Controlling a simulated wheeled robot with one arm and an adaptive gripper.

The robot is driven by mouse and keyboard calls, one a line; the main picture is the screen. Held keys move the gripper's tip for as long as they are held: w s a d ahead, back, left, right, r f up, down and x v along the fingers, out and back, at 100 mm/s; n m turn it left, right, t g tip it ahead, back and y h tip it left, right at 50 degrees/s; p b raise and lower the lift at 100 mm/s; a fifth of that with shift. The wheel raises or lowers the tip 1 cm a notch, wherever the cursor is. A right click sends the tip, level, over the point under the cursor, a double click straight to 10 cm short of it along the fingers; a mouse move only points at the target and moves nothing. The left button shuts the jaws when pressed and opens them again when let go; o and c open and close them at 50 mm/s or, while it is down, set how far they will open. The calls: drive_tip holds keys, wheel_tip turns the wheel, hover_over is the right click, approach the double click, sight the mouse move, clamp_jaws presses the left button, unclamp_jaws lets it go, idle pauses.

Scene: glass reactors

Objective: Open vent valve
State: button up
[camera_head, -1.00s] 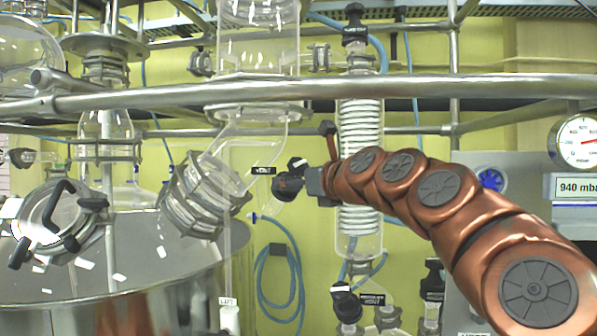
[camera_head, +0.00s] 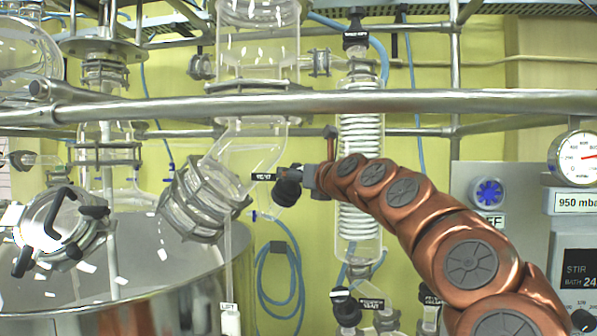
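The vent valve has a black knob (camera_head: 287,192) beside a small black tag (camera_head: 264,177) that reads like VENT. It sits on the glass side of the reactor, right of the slanted glass neck. My gripper (camera_head: 303,180) is at the end of my copper-coloured arm, which reaches in from the lower right. The gripper is right against the knob's right side. Its fingers are small, dark and merge with the knob, so I cannot tell whether they close on it.
A horizontal steel rail (camera_head: 400,103) crosses above my arm. A coiled glass condenser (camera_head: 360,235) stands behind my arm. A clamped glass neck (camera_head: 200,197) and a steel vessel (camera_head: 130,262) are at left. At right are a round gauge (camera_head: 577,158) and a display (camera_head: 573,202) reading 950.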

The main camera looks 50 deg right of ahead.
drive_tip(key=c, duration=1.2)
drive_tip(key=shift+o, duration=0.2)
drive_tip(key=shift+n+y, duration=0.3)
drive_tip(key=shift+n, duration=0.2)
drive_tip(key=n+y, duration=0.2)
drive_tip(key=n, duration=0.1)
drive_tip(key=shift+d+r+t+y, duration=0.1)
drive_tip(key=shift+r+t+y, duration=0.05)
drive_tip(key=shift+t+y, duration=0.2)
drive_tip(key=shift+n+y+p, duration=0.45)
drive_tip(key=shift+n+y, duration=0.8)
drive_tip(key=shift+n, duration=0.45)
drive_tip(key=shift+n, duration=0.3)
drive_tip(key=shift+n+g+y+p, duration=0.5)
drive_tip(key=shift+n+g+y, duration=0.15)
drive_tip(key=shift+n+y, duration=0.75)
